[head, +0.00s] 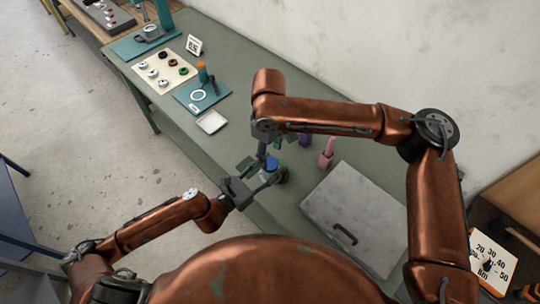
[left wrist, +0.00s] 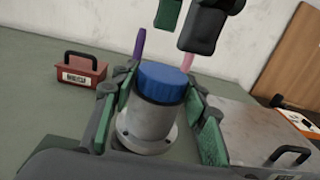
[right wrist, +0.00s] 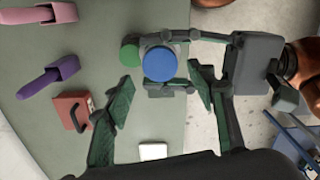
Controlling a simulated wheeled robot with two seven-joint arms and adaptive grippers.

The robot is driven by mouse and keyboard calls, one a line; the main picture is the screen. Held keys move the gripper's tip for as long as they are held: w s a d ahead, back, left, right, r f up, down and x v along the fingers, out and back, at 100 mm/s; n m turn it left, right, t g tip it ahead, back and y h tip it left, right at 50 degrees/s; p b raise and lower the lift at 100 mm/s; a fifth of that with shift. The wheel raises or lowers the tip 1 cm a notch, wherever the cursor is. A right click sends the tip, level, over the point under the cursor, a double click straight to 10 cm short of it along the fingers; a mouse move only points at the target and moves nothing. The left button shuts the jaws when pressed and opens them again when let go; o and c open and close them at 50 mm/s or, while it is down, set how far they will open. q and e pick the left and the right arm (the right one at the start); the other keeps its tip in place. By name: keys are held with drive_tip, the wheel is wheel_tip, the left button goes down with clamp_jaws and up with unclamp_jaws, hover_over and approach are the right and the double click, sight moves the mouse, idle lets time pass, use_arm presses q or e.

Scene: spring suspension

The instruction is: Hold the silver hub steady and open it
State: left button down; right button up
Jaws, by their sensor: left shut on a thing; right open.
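The silver hub (left wrist: 146,126) is a metal cylinder with a flanged base and a blue cap (left wrist: 164,80) on top. It stands upright on the green table. My left gripper (left wrist: 155,115) is shut on the hub's body, with a green-padded finger on each side below the cap. In the head view, the blue cap (head: 271,164) shows between my two grippers. My right gripper (right wrist: 157,88) is open and empty, and looks down near the cap, its fingers apart from it. The cap also shows in the right wrist view (right wrist: 159,65). The hub's body is mostly hidden there.
A green round piece (right wrist: 129,54) is beside the hub. A red box with a handle (left wrist: 80,74), a purple piece (right wrist: 46,78) and a pink piece (head: 327,153) stand nearby. A grey metal case (head: 352,212) lies to the right.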

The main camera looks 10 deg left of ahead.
sight(270, 163)
wheel_tip(270, 163, up, 2)
drive_tip(key=shift+r+m, duration=0.25)
drive_tip(key=shift+m, duration=0.95)
drive_tip(key=shift+f, duration=3.9)
drive_tip(key=shift+c, duration=0.2)
drive_tip(key=c, duration=1.1)
drive_tip(key=n, duration=0.3)
drive_tip(key=shift+c, duration=0.2)
drive_tip(key=o, duration=1.3)
